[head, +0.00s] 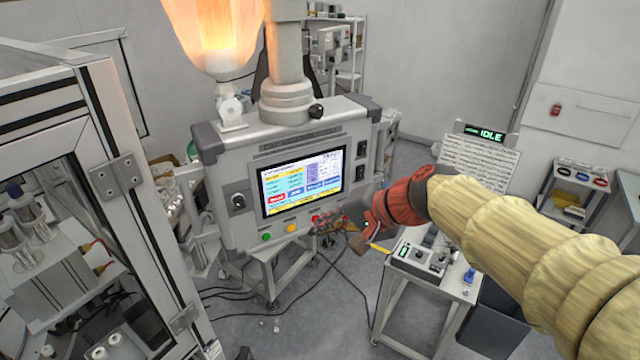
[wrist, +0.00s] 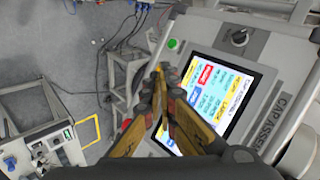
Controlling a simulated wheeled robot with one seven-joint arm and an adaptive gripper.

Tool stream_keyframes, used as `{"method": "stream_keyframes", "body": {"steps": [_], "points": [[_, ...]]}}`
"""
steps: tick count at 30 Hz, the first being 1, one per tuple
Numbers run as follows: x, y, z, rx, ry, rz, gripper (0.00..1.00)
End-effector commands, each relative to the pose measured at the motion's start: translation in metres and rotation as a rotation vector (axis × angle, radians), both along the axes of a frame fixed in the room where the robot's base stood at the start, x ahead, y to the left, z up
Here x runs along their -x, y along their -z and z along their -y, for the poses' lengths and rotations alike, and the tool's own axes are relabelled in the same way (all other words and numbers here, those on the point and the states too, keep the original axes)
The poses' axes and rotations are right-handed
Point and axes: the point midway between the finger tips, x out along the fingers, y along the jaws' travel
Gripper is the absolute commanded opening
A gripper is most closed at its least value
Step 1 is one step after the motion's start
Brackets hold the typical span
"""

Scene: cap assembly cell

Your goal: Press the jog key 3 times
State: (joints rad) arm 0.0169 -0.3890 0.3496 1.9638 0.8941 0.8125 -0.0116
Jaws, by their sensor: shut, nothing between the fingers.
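A grey control console (head: 240,160) carries a lit touchscreen (head: 302,182) with red, blue and yellow fields; the screen also shows in the wrist view (wrist: 215,90). Below the screen are a green button (head: 266,237) and a yellow button (head: 292,228). In the wrist view the green button (wrist: 173,43) is clear of the fingers. No label lets me tell which key is the jog key. My gripper (head: 323,221) is shut and empty by the console's lower edge, right of the yellow button. In the wrist view its fingertips (wrist: 162,70) meet beside the screen; contact is unclear.
A sign (head: 485,133) reads IDLE. A small table (head: 445,280) at the right holds a control box (head: 415,255) and a blue item (head: 469,275). A framed machine (head: 110,170) stands at the left. Cables lie on the floor under the console.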

Motion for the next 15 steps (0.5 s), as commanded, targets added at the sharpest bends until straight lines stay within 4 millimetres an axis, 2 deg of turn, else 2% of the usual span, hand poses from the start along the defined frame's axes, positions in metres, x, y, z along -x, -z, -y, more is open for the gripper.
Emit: {"method": "stream_keyframes", "body": {"steps": [15], "points": [[-0.0054,-0.0039,-0.0029,-0.016,0.009,0.005,0.00]]}}
